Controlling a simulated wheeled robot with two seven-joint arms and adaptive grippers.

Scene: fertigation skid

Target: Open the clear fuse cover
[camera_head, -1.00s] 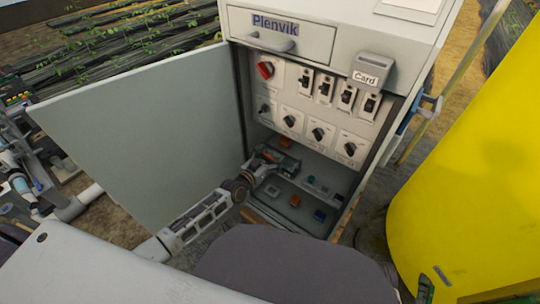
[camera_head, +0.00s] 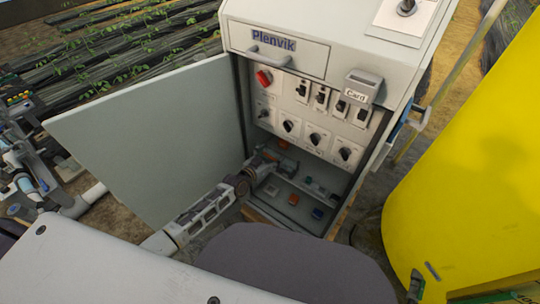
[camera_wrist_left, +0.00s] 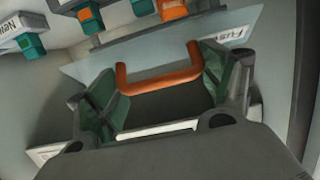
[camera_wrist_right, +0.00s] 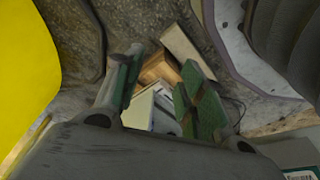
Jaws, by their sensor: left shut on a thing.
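The clear fuse cover (camera_wrist_left: 140,62) is a see-through panel in the left wrist view, with a white "Fuse" label (camera_wrist_left: 228,36) reading upside down. Its orange U-shaped handle (camera_wrist_left: 162,82) lies between the fingers of my left gripper (camera_wrist_left: 157,92), which is shut on it. In the head view my left gripper (camera_head: 264,163) reaches into the lower part of the open cabinet (camera_head: 232,100); the cover is too small there to tell its angle. My right gripper (camera_wrist_right: 160,80) shows only in its wrist view, open and empty, above the ground.
The cabinet door (camera_head: 150,140) stands open to the left of my left arm. Switches and knobs (camera_head: 315,140) fill the panel above the gripper. A yellow tank (camera_head: 480,170) stands at the right.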

